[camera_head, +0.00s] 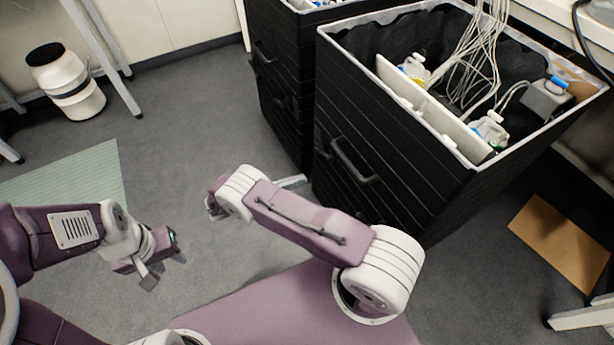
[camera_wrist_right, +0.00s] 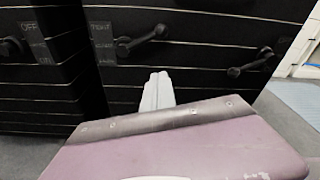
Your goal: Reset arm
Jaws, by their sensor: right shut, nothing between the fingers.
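My right arm reaches across the middle of the head view. Its gripper (camera_head: 293,181) points toward the front of the black cabinet (camera_head: 385,150). In the right wrist view, the two pale fingers (camera_wrist_right: 158,90) are together and empty, in front of the cabinet's dark face (camera_wrist_right: 205,60). I cannot tell how close they are to it. My left gripper (camera_head: 150,275) is at the lower left of the head view, over bare floor and pointing downward. It holds nothing that I can see, and its finger gap is not clear.
The cabinet's open top holds bottles (camera_head: 490,130), a white divider (camera_head: 430,110) and a bundle of cables (camera_head: 470,60). Handles (camera_head: 353,162) stick out from its front. A second black cabinet (camera_head: 275,90) stands beside it. A white canister (camera_head: 66,82) stands far left.

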